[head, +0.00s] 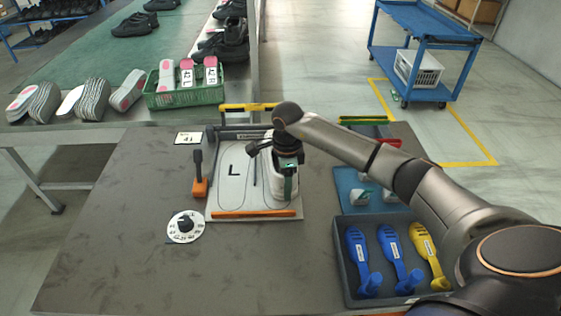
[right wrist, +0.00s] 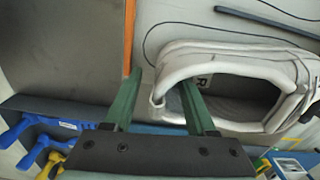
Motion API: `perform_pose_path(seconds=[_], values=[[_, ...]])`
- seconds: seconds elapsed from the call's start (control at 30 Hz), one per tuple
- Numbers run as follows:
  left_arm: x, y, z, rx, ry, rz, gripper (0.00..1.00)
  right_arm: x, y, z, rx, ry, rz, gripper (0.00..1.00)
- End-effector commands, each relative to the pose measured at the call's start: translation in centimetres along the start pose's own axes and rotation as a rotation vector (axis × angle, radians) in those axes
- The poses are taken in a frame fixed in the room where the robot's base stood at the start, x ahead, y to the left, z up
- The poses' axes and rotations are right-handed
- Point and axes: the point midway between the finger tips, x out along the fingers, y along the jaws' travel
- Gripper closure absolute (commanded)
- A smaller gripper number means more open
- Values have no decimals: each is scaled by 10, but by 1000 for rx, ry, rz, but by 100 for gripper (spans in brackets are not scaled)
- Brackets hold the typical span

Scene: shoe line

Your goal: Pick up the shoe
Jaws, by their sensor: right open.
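A light grey shoe (head: 281,188) stands on the right half of a white board (head: 234,188) with shoe outlines and a letter L. My right gripper (head: 287,170) is over the shoe, pointing down. In the right wrist view the shoe (right wrist: 240,52) shows its opening and a letter R inside. There my right gripper (right wrist: 161,78) is open, with its green fingers apart at one end of the opening. One finger overlaps the opening; the other is outside the rim, which lies between them. Contact cannot be told. My left gripper is not in view.
An orange-based upright tool (head: 200,186) and a round dial (head: 185,227) are left of the board. A dark tray (head: 344,292) with blue and yellow tools stands at the right. A green crate (head: 185,98) of insoles is behind. The table's left front is clear.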

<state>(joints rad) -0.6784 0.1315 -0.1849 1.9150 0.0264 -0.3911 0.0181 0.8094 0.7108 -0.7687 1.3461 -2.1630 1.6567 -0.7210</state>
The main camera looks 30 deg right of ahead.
Motion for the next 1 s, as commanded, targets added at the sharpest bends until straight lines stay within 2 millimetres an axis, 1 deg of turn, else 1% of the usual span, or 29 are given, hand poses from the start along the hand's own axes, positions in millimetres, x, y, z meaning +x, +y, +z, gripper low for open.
perform_pose_path(seconds=[0.17,0.2,0.6,0.7,1.0], values=[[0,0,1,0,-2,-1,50,0,0,0,0,0,0,43],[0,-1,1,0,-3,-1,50,0,0,0,0,0,0,46],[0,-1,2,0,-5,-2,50,0,0,0,0,0,0,91],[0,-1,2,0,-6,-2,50,0,0,0,0,0,0,100],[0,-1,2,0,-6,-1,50,0,0,0,0,0,1,100]])
